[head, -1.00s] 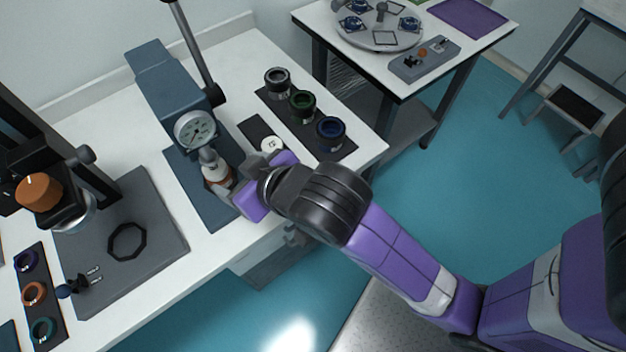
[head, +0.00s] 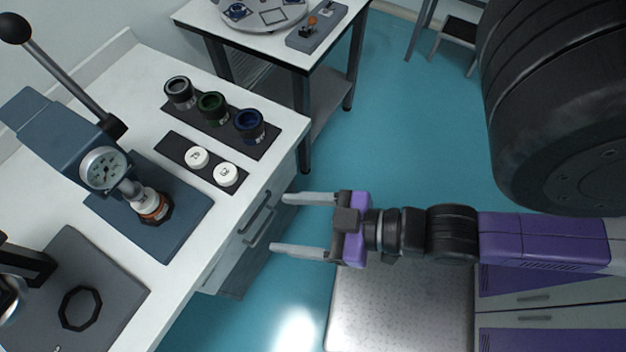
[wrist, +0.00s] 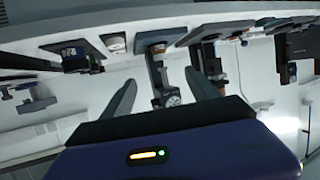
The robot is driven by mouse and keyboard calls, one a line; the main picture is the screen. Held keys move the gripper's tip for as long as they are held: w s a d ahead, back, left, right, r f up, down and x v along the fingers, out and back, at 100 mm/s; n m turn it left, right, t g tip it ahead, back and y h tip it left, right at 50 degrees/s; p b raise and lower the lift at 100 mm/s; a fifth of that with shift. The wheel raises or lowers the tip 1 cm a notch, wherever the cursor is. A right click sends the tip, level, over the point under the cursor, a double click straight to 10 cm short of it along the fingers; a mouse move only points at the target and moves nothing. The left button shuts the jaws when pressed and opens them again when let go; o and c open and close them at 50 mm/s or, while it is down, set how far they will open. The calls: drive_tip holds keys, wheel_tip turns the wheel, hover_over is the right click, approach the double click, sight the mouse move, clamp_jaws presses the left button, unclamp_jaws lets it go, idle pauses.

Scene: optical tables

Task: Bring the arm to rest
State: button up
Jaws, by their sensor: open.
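My gripper (head: 281,224) is open and empty in the head view. Its two grey fingers point left, toward the table's drawer front, and it hangs in free space off the table's right edge. In the wrist view my gripper (wrist: 158,88) shows two dark fingers spread apart with nothing held between them. My purple and black arm (head: 510,238) stretches out to the right in the head view.
The white table (head: 225,215) carries a blue press (head: 60,130) with a dial gauge, several dark lens rings, two white discs (head: 226,174) and a grey mat (head: 115,290). A second table (head: 270,42) stands behind. Teal floor lies open between.

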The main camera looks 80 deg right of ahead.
drive_tip(key=shift+t, duration=0.3)
drive_tip(key=s+r, duration=0.2)
drive_tip(key=s, duration=0.1)
drive_tip(key=shift+s+d, duration=0.1)
drive_tip(key=shift+s, duration=0.2)
